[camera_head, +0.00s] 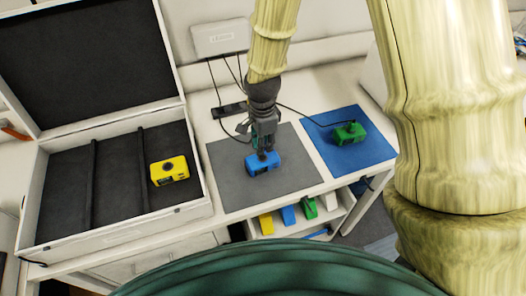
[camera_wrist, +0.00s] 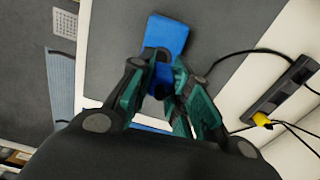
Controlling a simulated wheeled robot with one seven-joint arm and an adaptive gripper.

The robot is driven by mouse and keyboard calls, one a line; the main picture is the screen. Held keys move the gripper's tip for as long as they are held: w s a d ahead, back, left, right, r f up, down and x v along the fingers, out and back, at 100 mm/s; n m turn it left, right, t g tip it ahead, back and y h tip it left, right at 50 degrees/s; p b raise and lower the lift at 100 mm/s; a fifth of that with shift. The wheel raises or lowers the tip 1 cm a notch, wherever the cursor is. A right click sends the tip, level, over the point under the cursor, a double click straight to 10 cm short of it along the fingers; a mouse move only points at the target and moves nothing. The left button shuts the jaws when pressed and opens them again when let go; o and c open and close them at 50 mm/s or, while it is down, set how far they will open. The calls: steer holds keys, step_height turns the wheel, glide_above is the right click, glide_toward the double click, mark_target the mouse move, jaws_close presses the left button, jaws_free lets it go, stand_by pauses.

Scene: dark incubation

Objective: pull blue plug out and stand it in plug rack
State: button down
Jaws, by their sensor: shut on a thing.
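A blue camera-like device (camera_head: 263,164) lies on the grey mat (camera_head: 226,188); it also shows at the top of the wrist view (camera_wrist: 168,33). My gripper (camera_head: 263,152) points down at the device's upper side. In the wrist view its teal fingers (camera_wrist: 160,84) are closed around the blue plug, at the device's near end. The plug is mostly hidden between the fingers, and I cannot tell whether it is still seated. A black cable runs from the gripper area towards the power strip (camera_head: 229,110). I cannot make out the plug rack for certain.
A yellow device (camera_head: 169,170) lies in the open case (camera_head: 130,236) at left. A green device (camera_head: 349,133) with a cable sits on the blue mat (camera_head: 374,158) at right. A shelf under the table holds several coloured items. A white router (camera_head: 219,38) is on the back wall.

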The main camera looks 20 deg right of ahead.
steer(key=shift+r+p, duration=0.45)
steer(key=shift+r, duration=0.25)
steer(key=shift+r, duration=0.15)
steer(key=shift+a, duration=0.1)
